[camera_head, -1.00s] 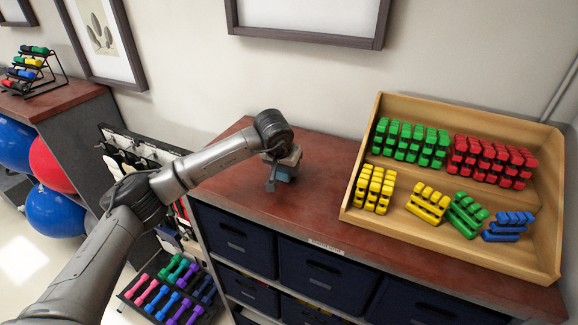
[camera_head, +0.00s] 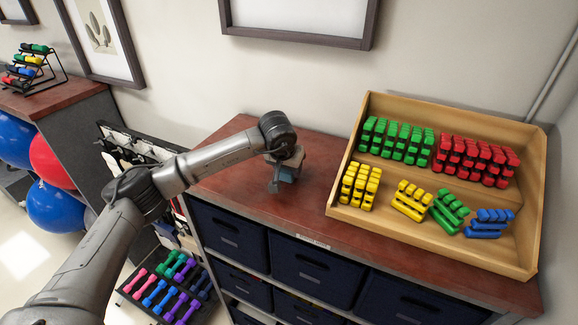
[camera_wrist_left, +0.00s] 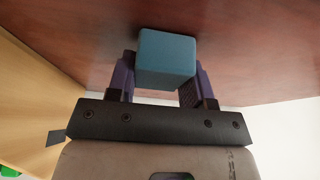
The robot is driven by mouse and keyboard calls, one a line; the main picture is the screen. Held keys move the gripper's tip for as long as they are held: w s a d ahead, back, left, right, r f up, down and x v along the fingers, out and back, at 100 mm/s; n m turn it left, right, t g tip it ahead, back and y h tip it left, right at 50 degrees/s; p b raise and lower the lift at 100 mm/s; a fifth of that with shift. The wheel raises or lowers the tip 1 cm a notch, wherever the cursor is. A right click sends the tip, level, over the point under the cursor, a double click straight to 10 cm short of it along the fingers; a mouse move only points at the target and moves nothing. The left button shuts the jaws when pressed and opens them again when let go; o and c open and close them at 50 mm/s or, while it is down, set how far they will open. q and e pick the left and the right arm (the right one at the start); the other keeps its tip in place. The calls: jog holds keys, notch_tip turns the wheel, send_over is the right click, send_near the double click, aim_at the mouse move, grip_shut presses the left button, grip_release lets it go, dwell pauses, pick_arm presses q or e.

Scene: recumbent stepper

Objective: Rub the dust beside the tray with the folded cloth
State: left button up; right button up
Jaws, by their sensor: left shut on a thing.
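The folded cloth (camera_wrist_left: 167,58) looks like a small teal block in the left wrist view. My left gripper (camera_head: 283,181) is shut on it, with one finger on each side. In the head view the cloth (camera_head: 289,174) is partly hidden by the gripper, low at the brown cabinet top; I cannot tell whether it touches the wood. The tray (camera_head: 337,207) is a light wooden display box to the right of the gripper, a short gap away. I cannot make out the dust on the top. My right gripper is not in view.
The tray holds green, red, yellow and blue weights. The cabinet top (camera_head: 233,190) is bare left of the tray. The wall with a framed picture (camera_head: 300,15) stands behind. Dark drawers (camera_head: 310,268) are below the front edge, and a dumbbell rack (camera_head: 170,288) stands lower left.

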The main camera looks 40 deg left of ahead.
pick_arm(q)
jog(key=r, duration=0.1)
jog(key=r+p, duration=0.1)
jog(key=r, duration=0.2)
jog(key=shift+s+a+r+p, duration=0.1)
jog(key=shift+a+r+p, duration=0.1)
jog(key=shift+a+p, duration=0.15)
jog(key=shift+d+r+p, duration=0.1)
jog(key=shift+r+p, duration=1.3)
jog(key=shift+r, duration=0.45)
